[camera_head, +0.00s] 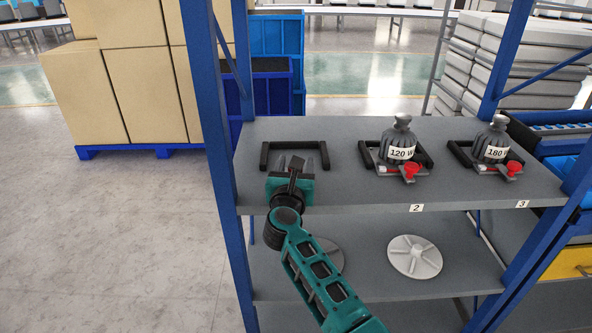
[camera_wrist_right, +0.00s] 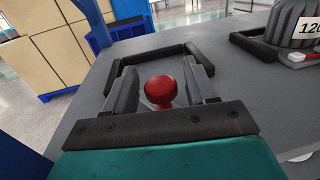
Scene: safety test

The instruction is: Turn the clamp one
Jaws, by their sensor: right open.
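A red knob (camera_wrist_right: 160,91) sits between the two fingers of my right gripper in the right wrist view, with gaps on both sides. A black U-shaped frame (camera_head: 295,145) is around it on the left part of the upper shelf; it also shows in the wrist view (camera_wrist_right: 152,55). In the head view my right gripper (camera_head: 291,161) is open over this spot and hides the knob. Two similar stations have red knobs, one (camera_head: 411,170) by a grey weight-like object marked "120" (camera_head: 402,143) and one (camera_head: 514,168) by one marked "180" (camera_head: 496,143). My left gripper is out of view.
The grey upper shelf (camera_head: 350,195) has blue posts (camera_head: 211,110) on either side. Labels "2" and "3" are on its front edge. Cardboard boxes (camera_head: 130,80) stand at the left; floor is clear there.

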